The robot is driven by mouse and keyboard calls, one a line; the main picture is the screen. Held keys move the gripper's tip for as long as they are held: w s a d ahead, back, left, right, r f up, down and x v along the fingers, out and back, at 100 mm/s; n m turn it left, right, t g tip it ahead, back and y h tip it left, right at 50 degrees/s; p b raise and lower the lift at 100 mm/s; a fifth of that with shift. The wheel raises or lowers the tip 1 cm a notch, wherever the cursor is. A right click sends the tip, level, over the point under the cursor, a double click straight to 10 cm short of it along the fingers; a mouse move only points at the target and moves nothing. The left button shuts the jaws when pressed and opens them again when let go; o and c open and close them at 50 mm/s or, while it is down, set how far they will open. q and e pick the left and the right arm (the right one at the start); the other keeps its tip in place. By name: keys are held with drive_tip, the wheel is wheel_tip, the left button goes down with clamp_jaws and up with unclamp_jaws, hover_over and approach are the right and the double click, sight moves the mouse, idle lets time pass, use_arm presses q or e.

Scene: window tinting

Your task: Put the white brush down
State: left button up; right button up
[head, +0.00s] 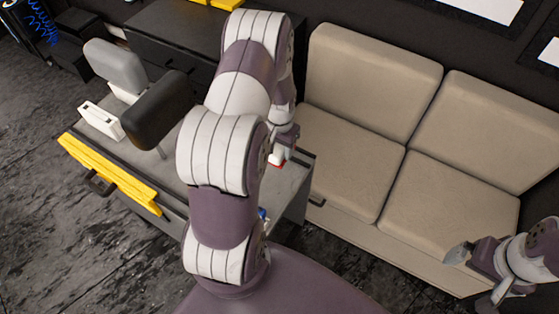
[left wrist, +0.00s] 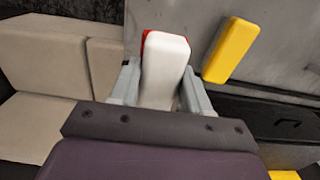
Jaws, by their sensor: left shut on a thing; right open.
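The white brush (left wrist: 165,70) shows in the left wrist view, a white block-like body with a red part (left wrist: 146,42) behind its upper left edge. My left gripper (left wrist: 160,88) is shut on it, one grey finger on each side. In the head view my left arm hides most of this gripper, and only a small red and white bit of the brush (head: 278,162) shows over the grey worktable (head: 290,187). I cannot tell whether the brush touches the tabletop. My right gripper (head: 470,273) is open and empty at the lower right, in front of the sofa.
A yellow block (left wrist: 231,50) lies on the grey surface, right of the brush in the left wrist view. A beige sofa (head: 440,190) stands right of the table. A black padded rest (head: 157,108) and a white frame (head: 101,121) are on the table's left part.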

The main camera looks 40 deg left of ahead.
use_arm(q)
drive_tip(key=f, duration=0.1)
drive_tip(key=f+p, duration=0.1)
drive_tip(key=f, duration=0.2)
drive_tip(key=shift+s+d+f, duration=0.3)
drive_tip(key=shift+f, duration=0.05)
drive_tip(key=f, duration=0.2)
drive_tip(key=f+p, duration=0.1)
drive_tip(key=f, duration=0.2)
drive_tip(key=shift+w+a+f+p, duration=0.2)
drive_tip(key=shift+a+f+p, duration=0.05)
drive_tip(key=shift+f+p, duration=0.15)
drive_tip(key=shift+d, duration=0.1)
drive_tip(key=shift+f+b, duration=0.2)
drive_tip(key=shift+b, duration=0.1)
drive_tip(key=o, duration=1)
